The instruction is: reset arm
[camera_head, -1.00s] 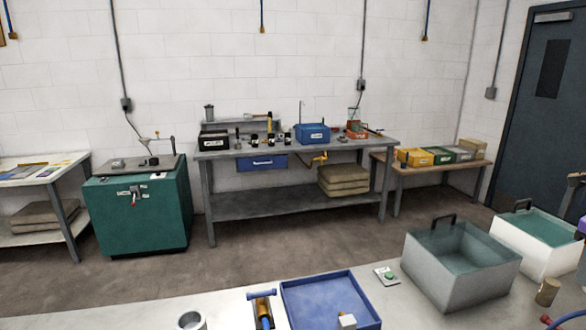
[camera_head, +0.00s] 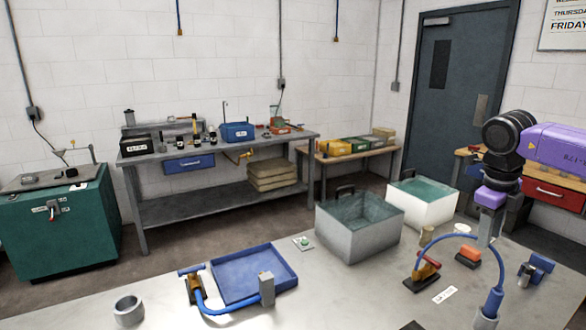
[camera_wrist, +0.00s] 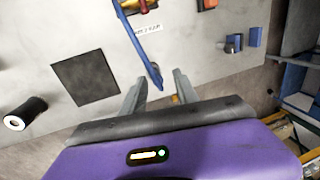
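My gripper (camera_wrist: 158,76) shows in the wrist view with its two grey fingers spread apart and nothing held between them. A blue hose (camera_wrist: 135,40) on the worktable runs toward the gap between the fingers from beyond; it looks apart from them. In the head view my purple and black arm is at the right, above the worktable (camera_head: 380,295). The blue hose (camera_head: 445,236) arches over the table there, below and left of the arm. The fingers are hard to make out in the head view.
On the worktable are a blue tray (camera_head: 292,288), a grey ring (camera_head: 129,311), a grey water tank (camera_head: 350,242) and a white tank (camera_head: 445,211). A dark square (camera_wrist: 85,78) and a blue block (camera_wrist: 255,37) lie near my gripper. The table's front middle is fairly clear.

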